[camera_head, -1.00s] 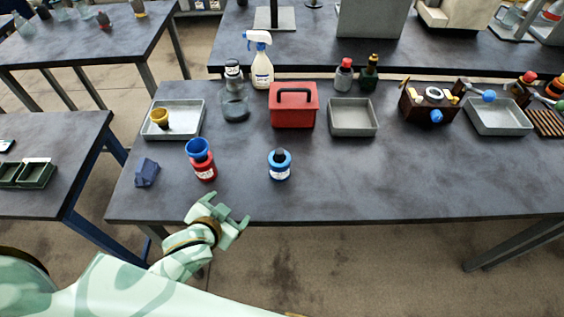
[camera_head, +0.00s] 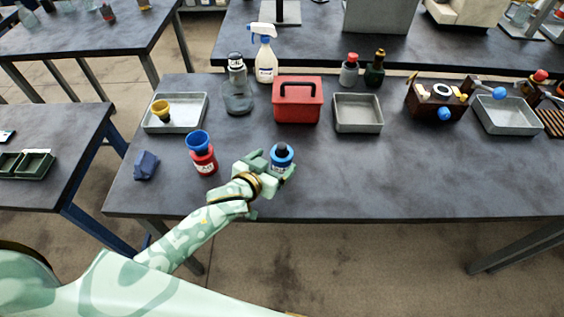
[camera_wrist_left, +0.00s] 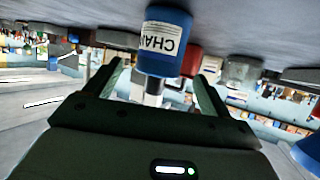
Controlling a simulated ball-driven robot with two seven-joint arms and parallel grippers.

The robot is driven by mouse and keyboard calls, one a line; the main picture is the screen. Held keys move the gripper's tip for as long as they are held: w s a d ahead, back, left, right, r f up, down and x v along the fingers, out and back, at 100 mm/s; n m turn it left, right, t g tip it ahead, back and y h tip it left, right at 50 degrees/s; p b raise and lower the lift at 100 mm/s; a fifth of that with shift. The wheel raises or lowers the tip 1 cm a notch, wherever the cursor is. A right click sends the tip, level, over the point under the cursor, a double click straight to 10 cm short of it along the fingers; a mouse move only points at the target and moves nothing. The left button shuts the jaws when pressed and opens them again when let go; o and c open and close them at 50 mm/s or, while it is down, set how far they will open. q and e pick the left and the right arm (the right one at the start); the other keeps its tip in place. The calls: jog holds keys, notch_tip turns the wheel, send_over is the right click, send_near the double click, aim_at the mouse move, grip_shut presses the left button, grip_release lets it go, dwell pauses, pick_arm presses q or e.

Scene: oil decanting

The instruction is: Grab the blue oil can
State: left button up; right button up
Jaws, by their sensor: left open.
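The blue oil can (camera_head: 282,155) is a small round can with a white label and a dark spout. It stands upright on the dark table near its front edge. My left gripper (camera_head: 272,167) is open at the can, with its fingers reaching towards the can's sides. In the left wrist view the can (camera_wrist_left: 166,42) appears upside down, in front of and between the two open fingers (camera_wrist_left: 160,82). I cannot tell whether a finger touches it. My right gripper is not in view.
A red can with a blue funnel (camera_head: 203,158) stands to the left of my left gripper. A red toolbox (camera_head: 297,101) and a grey tray (camera_head: 358,113) stand behind. The table's right front part is clear.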

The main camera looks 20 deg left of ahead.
aim_at(282, 157)
pick_arm(q)
jog(key=b+x, duration=0.1)
jog(key=x, duration=0.4)
jog(key=shift+d+f+b, duration=0.1)
jog(key=shift+f+b, duration=0.25)
jog(key=shift+b, duration=0.05)
jog(key=shift+s+r, duration=0.1)
jog(key=c, duration=1.3)
jog(key=shift+o, duration=0.2)
